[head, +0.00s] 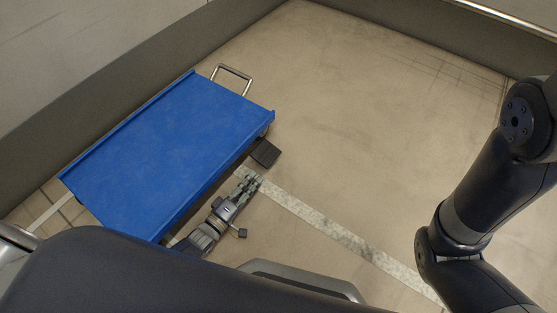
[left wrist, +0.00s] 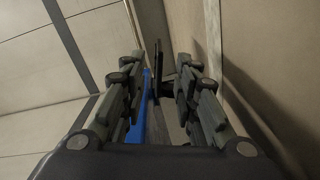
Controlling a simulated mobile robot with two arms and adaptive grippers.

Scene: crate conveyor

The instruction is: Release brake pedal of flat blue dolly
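The flat blue dolly (head: 165,150) stands on the floor at the left of the head view, beside the wall. Its dark brake pedal (head: 266,153) sticks out low from the right side, near the far corner. My left gripper (head: 255,180) is low beside the dolly, its fingertips just short of the pedal and pointing at it. In the left wrist view its fingers (left wrist: 165,72) are apart, with nothing held between them. A thin dark plate, seemingly the pedal edge-on (left wrist: 186,62), shows ahead between the fingers, with a strip of the blue deck (left wrist: 148,110). My right gripper is not in view.
A metal loop handle (head: 234,75) rises at the dolly's far end. A grey wall band (head: 115,85) runs close along its left side. A pale floor stripe (head: 320,232) crosses near my left gripper. The floor (head: 370,110) right of the dolly is clear.

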